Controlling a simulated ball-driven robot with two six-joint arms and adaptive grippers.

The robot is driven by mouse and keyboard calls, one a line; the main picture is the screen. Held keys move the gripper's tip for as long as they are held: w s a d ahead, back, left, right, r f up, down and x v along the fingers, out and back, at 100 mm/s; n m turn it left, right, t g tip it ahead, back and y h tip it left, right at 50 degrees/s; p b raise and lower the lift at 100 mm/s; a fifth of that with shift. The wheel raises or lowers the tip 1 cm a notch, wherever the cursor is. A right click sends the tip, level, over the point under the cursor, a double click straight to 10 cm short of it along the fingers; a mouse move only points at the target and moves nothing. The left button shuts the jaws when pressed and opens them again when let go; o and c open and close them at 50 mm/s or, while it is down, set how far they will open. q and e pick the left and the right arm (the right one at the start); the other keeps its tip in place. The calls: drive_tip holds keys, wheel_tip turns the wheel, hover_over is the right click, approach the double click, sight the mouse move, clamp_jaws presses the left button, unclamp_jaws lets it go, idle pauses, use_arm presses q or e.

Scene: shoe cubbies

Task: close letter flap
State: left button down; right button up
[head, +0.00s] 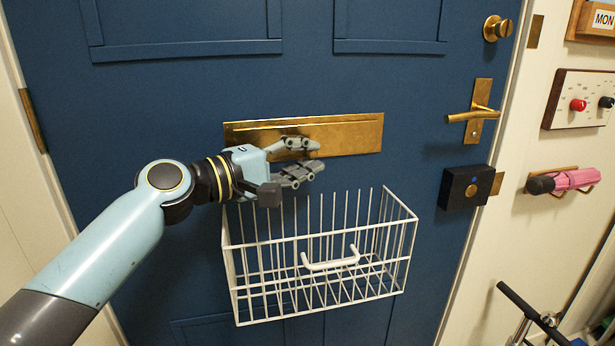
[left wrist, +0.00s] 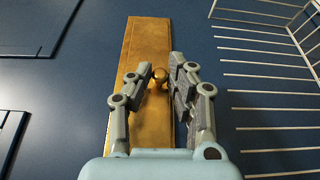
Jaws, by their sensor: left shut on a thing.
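The brass letter flap (head: 345,137) is a wide plate across the middle of the blue door. It looks about flat against the door; I cannot tell whether a small gap remains. In the left wrist view the brass plate (left wrist: 146,45) runs upright in the picture, with a small round brass knob (left wrist: 158,76) on it. My left gripper (head: 318,155) is in front of the flap, its fingers shut on the knob; it also shows in the left wrist view (left wrist: 161,75). In the head view the fingers hide the knob. My right gripper is not in view.
A white wire basket (head: 325,312) hangs on the door just below the flap and close under my left gripper. A brass lever handle (head: 474,115), a round knob (head: 497,28) and a black lock box (head: 466,187) are at the right.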

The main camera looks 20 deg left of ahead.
use_arm(q)
drive_tip(key=shift+w+a, duration=0.1)
drive_tip(key=shift+r+b, duration=0.1)
drive_tip(key=shift+b, duration=0.2)
drive_tip(key=shift+r, duration=0.15)
drive_tip(key=c, duration=1.3)
unclamp_jaws()
drive_tip(key=shift+a+f, duration=0.1)
drive_tip(key=shift+f, duration=0.15)
drive_tip(key=shift+s+a, duration=0.15)
drive_tip(key=shift+s, duration=0.2)
drive_tip(key=v, duration=1.1)
